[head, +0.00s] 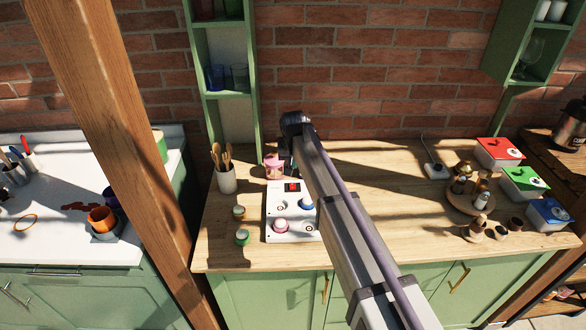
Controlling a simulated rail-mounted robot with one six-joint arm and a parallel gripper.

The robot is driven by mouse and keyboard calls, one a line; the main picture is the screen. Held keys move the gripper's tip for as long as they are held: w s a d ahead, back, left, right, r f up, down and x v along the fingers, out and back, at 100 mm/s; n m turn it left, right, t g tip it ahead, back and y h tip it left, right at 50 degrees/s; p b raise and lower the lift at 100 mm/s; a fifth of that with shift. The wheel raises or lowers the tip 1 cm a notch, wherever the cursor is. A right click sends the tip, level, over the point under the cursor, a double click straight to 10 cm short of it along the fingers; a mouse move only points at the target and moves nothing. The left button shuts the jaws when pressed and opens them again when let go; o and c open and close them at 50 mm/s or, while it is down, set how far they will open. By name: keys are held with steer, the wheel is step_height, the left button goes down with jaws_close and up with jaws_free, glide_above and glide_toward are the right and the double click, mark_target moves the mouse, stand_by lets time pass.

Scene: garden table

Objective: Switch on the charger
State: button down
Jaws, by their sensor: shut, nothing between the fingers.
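A white panel box (283,196) lies on the wooden worktop at centre. It has a red switch (292,187) at the top, and the switch's position is too small to read. A blue knob (306,203) and a pink knob (280,226) sit on its face. A small white device (436,171) with a dark cable stands further right; I cannot tell which of the two is the charger. My gripper (284,157) is mostly hidden behind my arm, just behind the panel's far edge. It is shut and empty, beside a pink-topped figure (274,166).
A utensil pot (227,179) and two small jars (242,237) stand left of the panel. A round tray (460,205) of bottles and the red (497,152), green (522,182) and blue (549,213) boxes stand right. A wooden post (118,130) crosses the left.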

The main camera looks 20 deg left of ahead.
mark_target(292, 188)
steer(key=b+x, duration=0.3)
steer(key=s+b+x, duration=0.1)
steer(key=b+x, duration=0.2)
steer(key=x, duration=0.1)
steer(key=b+x, duration=0.3)
steer(key=x, duration=0.1)
steer(key=shift+s+d+f+b, duration=0.2)
steer(key=shift+s+b, duration=0.05)
steer(key=shift+b, duration=0.05)
steer(key=shift+r, duration=0.15)
steer(key=shift+s, duration=0.1)
